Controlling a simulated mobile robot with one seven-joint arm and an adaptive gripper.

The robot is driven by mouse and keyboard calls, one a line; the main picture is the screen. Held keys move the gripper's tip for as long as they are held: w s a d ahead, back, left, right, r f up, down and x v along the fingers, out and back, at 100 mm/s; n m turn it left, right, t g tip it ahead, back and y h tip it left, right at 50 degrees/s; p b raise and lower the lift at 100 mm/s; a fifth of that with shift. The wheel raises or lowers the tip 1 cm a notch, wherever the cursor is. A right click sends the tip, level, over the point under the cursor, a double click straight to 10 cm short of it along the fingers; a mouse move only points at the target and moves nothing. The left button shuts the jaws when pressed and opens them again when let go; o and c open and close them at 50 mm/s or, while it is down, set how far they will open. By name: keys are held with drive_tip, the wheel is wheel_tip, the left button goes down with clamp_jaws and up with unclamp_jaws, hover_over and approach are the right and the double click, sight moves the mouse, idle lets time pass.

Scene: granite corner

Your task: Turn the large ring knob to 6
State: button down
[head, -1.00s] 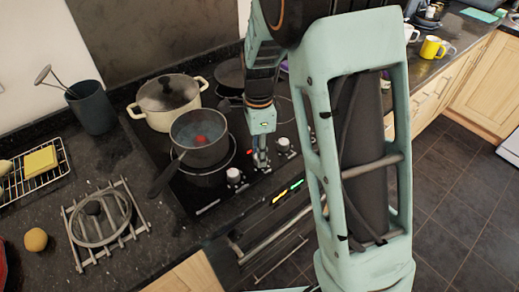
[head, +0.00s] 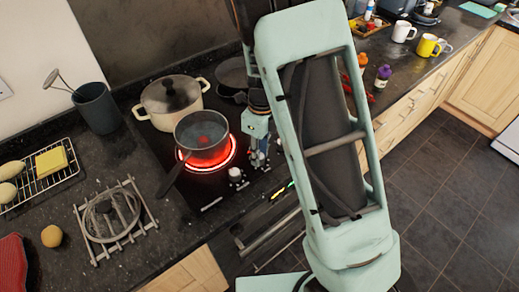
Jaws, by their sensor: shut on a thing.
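My gripper (head: 259,158) points down at the front edge of the black hob (head: 208,194), shut on a knob in the row there. The fingers hide that knob, so I cannot read its setting. A pale knob (head: 236,174) stands free just to the left of the fingers. The large ring (head: 232,157) glows bright red under a dark saucepan (head: 203,150) of clear liquid with a red thing in it.
A cream lidded pot (head: 160,116) stands behind the saucepan, and a dark pan (head: 230,78) sits at the back. The saucepan's handle (head: 172,178) sticks out front left. A wire trivet with a glass lid (head: 110,216) lies left of the hob.

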drive_tip(key=c, duration=2.7)
unclamp_jaws()
drive_tip(key=shift+m, duration=0.3)
drive_tip(key=shift+c, duration=0.2)
clamp_jaws()
drive_tip(key=o, duration=1.1)
unclamp_jaws()
drive_tip(key=shift+o, duration=0.2)
drive_tip(key=shift+r, duration=0.1)
wheel_tip(320, 180, up, 12)
drive_tip(key=shift+w+d, duration=0.2)
drive_tip(key=shift+w, duration=0.05)
